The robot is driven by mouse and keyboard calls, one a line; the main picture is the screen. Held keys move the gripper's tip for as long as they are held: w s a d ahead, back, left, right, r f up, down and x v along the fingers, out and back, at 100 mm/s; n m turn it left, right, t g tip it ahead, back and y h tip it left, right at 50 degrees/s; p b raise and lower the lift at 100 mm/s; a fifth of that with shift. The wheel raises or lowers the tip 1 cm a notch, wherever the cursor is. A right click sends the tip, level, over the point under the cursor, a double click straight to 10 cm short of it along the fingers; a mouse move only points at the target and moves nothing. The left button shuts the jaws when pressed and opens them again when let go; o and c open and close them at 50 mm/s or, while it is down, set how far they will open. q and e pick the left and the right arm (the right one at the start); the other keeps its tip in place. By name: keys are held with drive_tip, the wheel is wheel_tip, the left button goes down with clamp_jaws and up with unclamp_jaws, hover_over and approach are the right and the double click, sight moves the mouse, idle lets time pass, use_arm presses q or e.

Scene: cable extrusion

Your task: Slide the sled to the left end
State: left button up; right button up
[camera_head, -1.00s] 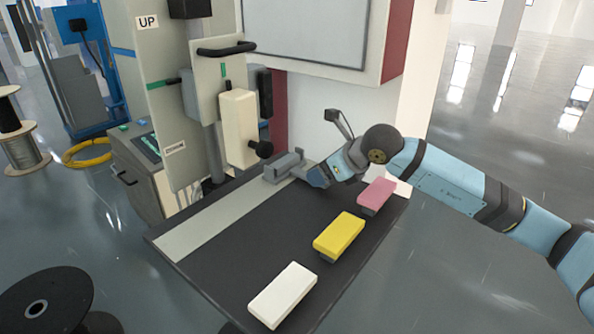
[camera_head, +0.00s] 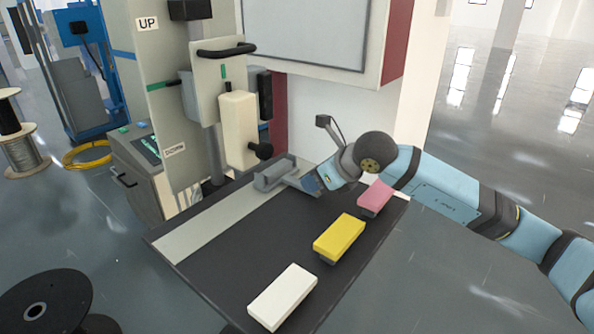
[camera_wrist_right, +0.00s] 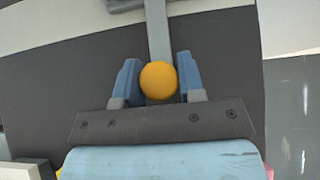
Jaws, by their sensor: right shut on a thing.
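The grey sled (camera_head: 274,173) sits on the light strip (camera_head: 215,225) along the back-left edge of the dark table, toward the strip's far right end. In the right wrist view a grey bar (camera_wrist_right: 157,35) runs from the sled (camera_wrist_right: 125,4) to an orange ball knob (camera_wrist_right: 158,84). My right gripper (camera_head: 305,185) is low over the table beside the sled. Its blue fingers are on both sides of the knob and shut on it. The knob is hidden in the head view. My left gripper is not in view.
White (camera_head: 283,297), yellow (camera_head: 339,238) and pink (camera_head: 375,198) blocks lie along the table's right side. A machine column with a cream block (camera_head: 238,130) and black knob stands behind the strip. The strip left of the sled is clear.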

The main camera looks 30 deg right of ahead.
drive_tip(key=shift+s+a, duration=0.25)
drive_tip(key=shift+a, duration=0.35)
drive_tip(key=shift+s+a, duration=0.25)
drive_tip(key=shift+a, duration=0.4)
drive_tip(key=shift+s+a, duration=0.25)
drive_tip(key=shift+a, duration=0.35)
drive_tip(key=shift+s+a+b, duration=0.2)
drive_tip(key=shift+s+a, duration=0.25)
drive_tip(key=shift+a, duration=0.6)
drive_tip(key=shift+s+a+b, duration=0.15)
drive_tip(key=shift+s+a, duration=0.3)
drive_tip(key=shift+a, duration=0.65)
drive_tip(key=shift+s+a+b, duration=0.2)
drive_tip(key=shift+s+a, duration=0.25)
drive_tip(key=shift+a, duration=0.6)
drive_tip(key=shift+s+a+b, duration=0.1)
drive_tip(key=shift+s+a, duration=0.3)
drive_tip(key=shift+a, duration=0.55)
drive_tip(key=shift+s+a+b, duration=0.15)
drive_tip(key=shift+s+a, duration=0.25)
drive_tip(key=shift+a, duration=0.55)
drive_tip(key=shift+s+a+b, duration=0.1)
drive_tip(key=shift+s+a, duration=0.3)
drive_tip(key=shift+a, duration=0.55)
drive_tip(key=shift+s+a, duration=0.15)
drive_tip(key=shift+a, duration=0.25)
